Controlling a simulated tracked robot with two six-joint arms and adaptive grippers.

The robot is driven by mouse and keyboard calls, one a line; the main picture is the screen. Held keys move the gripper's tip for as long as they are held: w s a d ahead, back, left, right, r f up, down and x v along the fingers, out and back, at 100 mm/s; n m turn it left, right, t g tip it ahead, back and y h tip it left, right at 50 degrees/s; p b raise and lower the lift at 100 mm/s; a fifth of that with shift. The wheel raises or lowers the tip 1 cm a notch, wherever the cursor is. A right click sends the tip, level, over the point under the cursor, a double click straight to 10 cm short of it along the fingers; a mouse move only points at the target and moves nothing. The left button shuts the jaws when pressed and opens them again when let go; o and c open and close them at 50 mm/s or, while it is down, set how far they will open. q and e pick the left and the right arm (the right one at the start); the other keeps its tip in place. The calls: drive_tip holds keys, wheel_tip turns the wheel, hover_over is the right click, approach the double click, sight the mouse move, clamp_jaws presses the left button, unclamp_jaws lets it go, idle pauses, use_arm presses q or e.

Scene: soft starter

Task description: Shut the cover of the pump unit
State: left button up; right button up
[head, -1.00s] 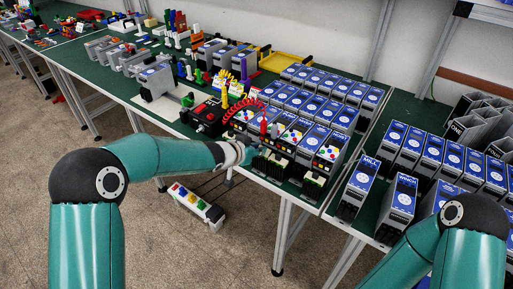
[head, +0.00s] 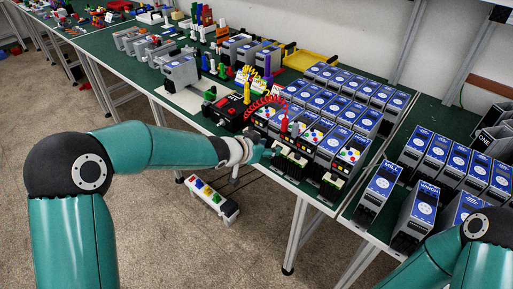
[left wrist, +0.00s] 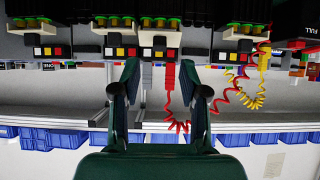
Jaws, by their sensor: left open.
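No label reading pump is legible, so I cannot tell which unit is the pump unit. Blue-and-grey units stand in rows on the green bench. At the front edge, one unit with green terminals bare (head: 290,161) and another (head: 333,184) show. My left gripper (head: 262,152) is at the bench's front edge, just left of these. In the left wrist view my open left gripper (left wrist: 160,74) has nothing between its fingers. Beyond it, upside down, are terminal rows and red, yellow and white blocks (left wrist: 158,52). My right arm shows at lower right; its gripper is out of view.
A red-and-black box (head: 236,110) with a coiled red lead (head: 268,104) stands left of the units. More units (head: 420,205) stand on the right bench. The floor in front is clear.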

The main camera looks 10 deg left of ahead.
use_arm(q)
drive_tip(key=v, duration=0.6)
drive_tip(key=shift+s, duration=0.2)
drive_tip(key=shift+a, duration=0.1)
drive_tip(key=s+a+f+n+g, duration=0.15)
drive_tip(key=s+f, duration=0.25)
drive_tip(key=f, duration=0.6)
drive_tip(key=s+f+n+g, duration=0.2)
drive_tip(key=s+f+g, duration=0.15)
drive_tip(key=f, duration=0.55)
drive_tip(key=s+f+n+g, duration=0.2)
drive_tip(key=s+f, duration=0.5)
drive_tip(key=s, duration=0.4)
drive_tip(key=s+f+n+g+y, duration=0.1)
drive_tip(key=s+f+n+g, duration=0.1)
drive_tip(key=s+f, duration=0.4)
drive_tip(key=s, duration=0.5)
drive_tip(key=shift+s+d+f+y, duration=0.2)
drive_tip(key=shift+s+f+y, duration=0.05)
drive_tip(key=shift+f+y, duration=0.1)
